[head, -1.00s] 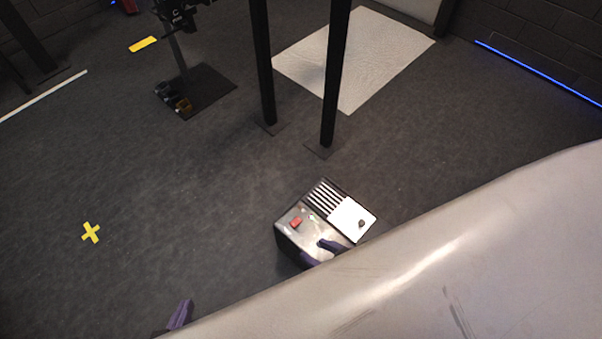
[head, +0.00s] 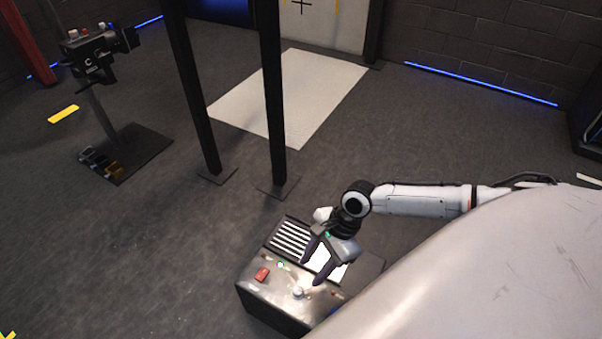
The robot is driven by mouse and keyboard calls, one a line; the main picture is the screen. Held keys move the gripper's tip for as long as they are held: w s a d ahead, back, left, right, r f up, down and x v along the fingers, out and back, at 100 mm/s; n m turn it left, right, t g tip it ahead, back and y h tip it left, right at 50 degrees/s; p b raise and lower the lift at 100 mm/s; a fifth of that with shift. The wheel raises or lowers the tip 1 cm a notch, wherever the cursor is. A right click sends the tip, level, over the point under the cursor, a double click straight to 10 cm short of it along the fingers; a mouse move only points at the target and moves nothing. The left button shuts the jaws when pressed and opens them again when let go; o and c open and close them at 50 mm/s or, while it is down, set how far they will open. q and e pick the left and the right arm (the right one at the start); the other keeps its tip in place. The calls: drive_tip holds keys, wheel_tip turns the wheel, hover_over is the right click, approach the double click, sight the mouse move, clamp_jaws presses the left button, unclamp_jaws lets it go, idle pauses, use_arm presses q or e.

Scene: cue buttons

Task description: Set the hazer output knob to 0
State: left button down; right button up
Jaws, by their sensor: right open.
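The hazer (head: 262,293) is a metal-topped box on the floor at bottom centre in the head view. Beside these are a slatted grille (head: 290,238) and a white panel (head: 337,274), partly covered by my gripper. I cannot read any scale or setting. My right gripper (head: 311,272) is open and empty over the hazer top, its dark fingers pointing down near the silver part. Contact cannot be told. My left gripper is out of view.
Two black posts (head: 274,100) with floor plates stand behind the hazer. A camera-like device (head: 90,55) on a stand is at upper left. A pale mat (head: 310,105) lies at the back. The floor left of the hazer is clear.

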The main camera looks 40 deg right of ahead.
sight(298, 289)
drive_tip(key=shift+m, duration=0.4)
drive_tip(key=b+x, duration=0.1)
drive_tip(key=x, duration=0.1)
drive_tip(key=b+x, duration=0.2)
drive_tip(key=x, duration=0.1)
drive_tip(key=b+x, duration=0.1)
drive_tip(key=x, duration=0.2)
drive_tip(key=shift+d+f, duration=0.2)
drive_tip(key=shift+f, duration=0.15)
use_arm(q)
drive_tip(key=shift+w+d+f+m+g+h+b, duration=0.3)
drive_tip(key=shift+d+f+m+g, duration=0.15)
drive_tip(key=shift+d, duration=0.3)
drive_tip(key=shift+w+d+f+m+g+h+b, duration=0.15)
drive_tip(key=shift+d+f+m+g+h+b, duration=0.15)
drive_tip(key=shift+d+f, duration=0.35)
use_arm(e)
drive_tip(key=shift+x, duration=0.8)
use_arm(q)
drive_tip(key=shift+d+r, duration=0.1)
